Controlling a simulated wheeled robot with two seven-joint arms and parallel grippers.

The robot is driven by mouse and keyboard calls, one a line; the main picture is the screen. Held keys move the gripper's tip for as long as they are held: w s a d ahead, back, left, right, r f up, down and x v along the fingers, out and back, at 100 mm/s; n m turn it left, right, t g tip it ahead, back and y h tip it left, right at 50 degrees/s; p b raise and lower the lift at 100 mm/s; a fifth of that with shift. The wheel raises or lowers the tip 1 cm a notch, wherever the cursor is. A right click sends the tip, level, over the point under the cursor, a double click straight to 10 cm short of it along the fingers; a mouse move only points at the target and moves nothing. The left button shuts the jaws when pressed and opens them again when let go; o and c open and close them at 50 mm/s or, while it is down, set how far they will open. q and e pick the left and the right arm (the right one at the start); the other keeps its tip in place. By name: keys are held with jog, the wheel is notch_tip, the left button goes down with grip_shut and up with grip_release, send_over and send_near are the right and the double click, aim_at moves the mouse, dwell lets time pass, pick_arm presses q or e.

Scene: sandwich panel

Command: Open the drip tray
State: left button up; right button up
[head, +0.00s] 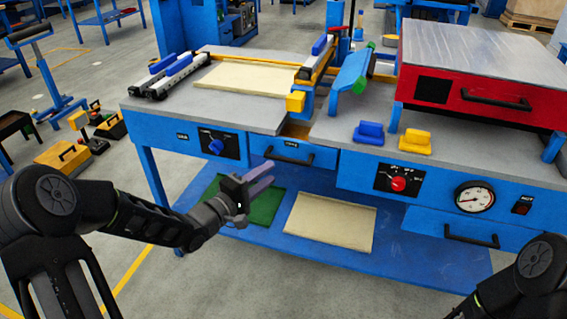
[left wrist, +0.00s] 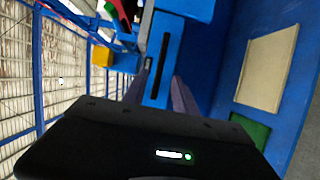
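A blue drawer front (head: 288,151) with a dark bar handle (head: 289,161) sits under the middle of the bench; its small label is too small to read. A second blue drawer front (head: 430,226) with a dark handle (head: 471,236) is lower right. I cannot tell which is the drip tray. Both look closed. My left gripper (head: 266,178) is open and empty, in front of and a little below the middle drawer, apart from its handle. In the left wrist view the handle (left wrist: 162,66) shows beyond and between the spread fingers (left wrist: 160,92). My right gripper is out of view.
A red press (head: 480,75) stands on the bench at right. A blue knob (head: 216,146) and a red knob (head: 398,184) flank the middle drawer. A low blue shelf (head: 415,265) below holds a green panel (head: 262,207) and a beige panel (head: 330,222).

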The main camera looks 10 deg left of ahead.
aim_at(285, 161)
pick_arm(q)
jog(key=x, duration=0.7)
jog(key=shift+w, duration=0.1)
grip_shut()
dwell(1.3)
